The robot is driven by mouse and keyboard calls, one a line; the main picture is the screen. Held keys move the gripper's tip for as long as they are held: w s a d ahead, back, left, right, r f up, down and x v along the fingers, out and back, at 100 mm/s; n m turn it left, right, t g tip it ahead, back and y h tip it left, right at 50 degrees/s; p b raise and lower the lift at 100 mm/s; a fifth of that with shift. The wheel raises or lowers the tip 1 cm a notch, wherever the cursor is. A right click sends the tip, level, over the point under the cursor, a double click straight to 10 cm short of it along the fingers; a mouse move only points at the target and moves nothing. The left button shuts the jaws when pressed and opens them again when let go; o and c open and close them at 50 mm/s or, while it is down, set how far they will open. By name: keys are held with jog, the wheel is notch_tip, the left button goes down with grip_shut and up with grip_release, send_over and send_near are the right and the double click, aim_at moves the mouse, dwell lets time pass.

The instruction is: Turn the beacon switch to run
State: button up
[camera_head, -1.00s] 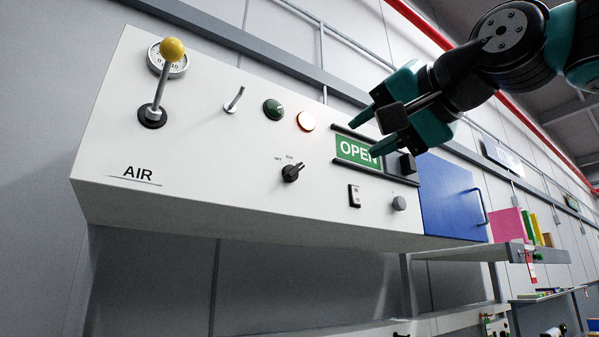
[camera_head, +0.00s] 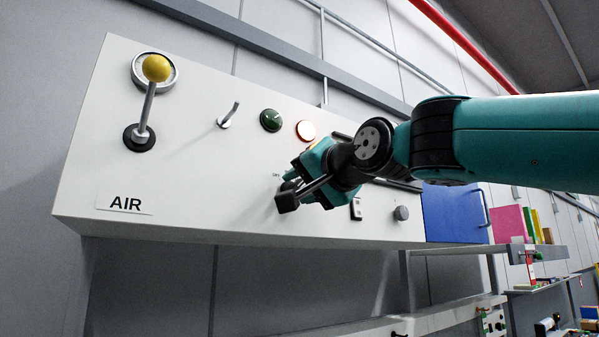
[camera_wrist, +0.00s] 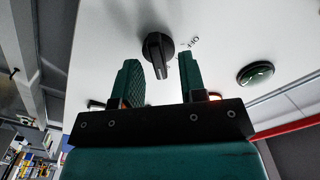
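The beacon switch, a black rotary knob (camera_wrist: 157,48) on the white panel, shows in the wrist view, with small lettering beside it. Its pointer bar extends toward the bottom of that view. I cannot read which position it marks. My gripper (camera_wrist: 158,63) is open, with one teal finger on each side of the knob's lower end. I cannot tell whether a finger touches it. In the head view my gripper (camera_head: 287,188) is in front of the panel and hides the knob.
The white panel (camera_head: 190,190) also carries a yellow-topped lever (camera_head: 147,105), a metal toggle (camera_head: 229,115), a green round button (camera_head: 271,120), a lit lamp (camera_head: 305,131), a small rocker switch (camera_head: 356,210) and a grey knob (camera_head: 401,213). A blue box (camera_head: 452,213) stands to the right.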

jog(key=shift+w+a, duration=0.2)
jog(key=shift+w, duration=0.05)
grip_shut()
jog(key=shift+a, duration=0.1)
